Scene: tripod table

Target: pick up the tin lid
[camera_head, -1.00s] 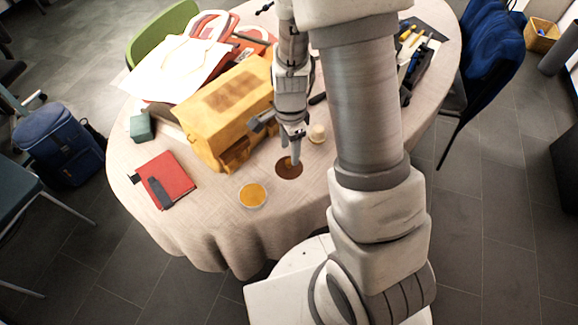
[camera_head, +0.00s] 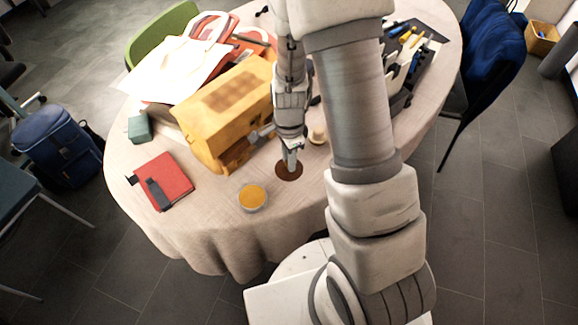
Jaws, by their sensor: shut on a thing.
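The tin lid looks like the flat, round, dark brown disc (camera_head: 284,176) near the front of the table. My gripper (camera_head: 290,165) points down at the disc, with its fingertips over the middle. The fingers look closed together on it, though the grip itself is small and partly hidden by the fingers. The disc appears to be at table level; I cannot tell whether it is lifted. A round shallow tin (camera_head: 252,197) with a grey rim and orange-yellow contents sits apart, to the left and nearer the front edge.
A yellow-orange box-like case (camera_head: 225,105) stands close left of my gripper. A small pale round object (camera_head: 318,134) is just right of it. A red book (camera_head: 165,181) with a dark item lies left on the tablecloth (camera_head: 215,225). Tools lie at the back right.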

